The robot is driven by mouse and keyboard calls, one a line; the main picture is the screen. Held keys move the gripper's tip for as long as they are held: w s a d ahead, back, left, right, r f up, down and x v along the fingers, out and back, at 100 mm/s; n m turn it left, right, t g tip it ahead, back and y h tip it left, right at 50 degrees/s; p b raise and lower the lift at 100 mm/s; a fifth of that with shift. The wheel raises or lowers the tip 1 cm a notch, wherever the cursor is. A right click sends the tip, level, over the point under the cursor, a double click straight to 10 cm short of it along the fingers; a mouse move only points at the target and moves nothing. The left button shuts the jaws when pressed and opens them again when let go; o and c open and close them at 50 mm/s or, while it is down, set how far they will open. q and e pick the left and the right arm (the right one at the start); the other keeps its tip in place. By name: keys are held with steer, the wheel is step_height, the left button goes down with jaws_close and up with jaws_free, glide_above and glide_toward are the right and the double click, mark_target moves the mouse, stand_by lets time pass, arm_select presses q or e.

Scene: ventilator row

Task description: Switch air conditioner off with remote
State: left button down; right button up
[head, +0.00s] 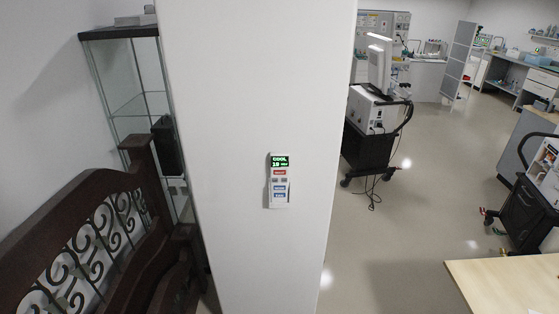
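The air conditioner remote (280,181) is a slim white unit mounted upright on the front of a white pillar (250,85), near the middle of the head view. Its small dark screen (280,161) shows green text that reads "COOL" with a smaller line below it. Under the screen is a red button (279,172), and lower down are blue buttons (279,188). The finer labels are too small to read. No air conditioner can be made out. Neither of my grippers is in the head view.
A dark wooden bench (100,240) with scrollwork stands left of the pillar, before a glass cabinet (122,80). A wheeled ventilator cart (372,130) stands behind right. A pale table (510,285) fills the lower right corner. The floor (420,215) between is open.

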steer(key=shift+d, duration=0.25)
stand_by(0.8)
steer(key=shift+c, duration=0.7)
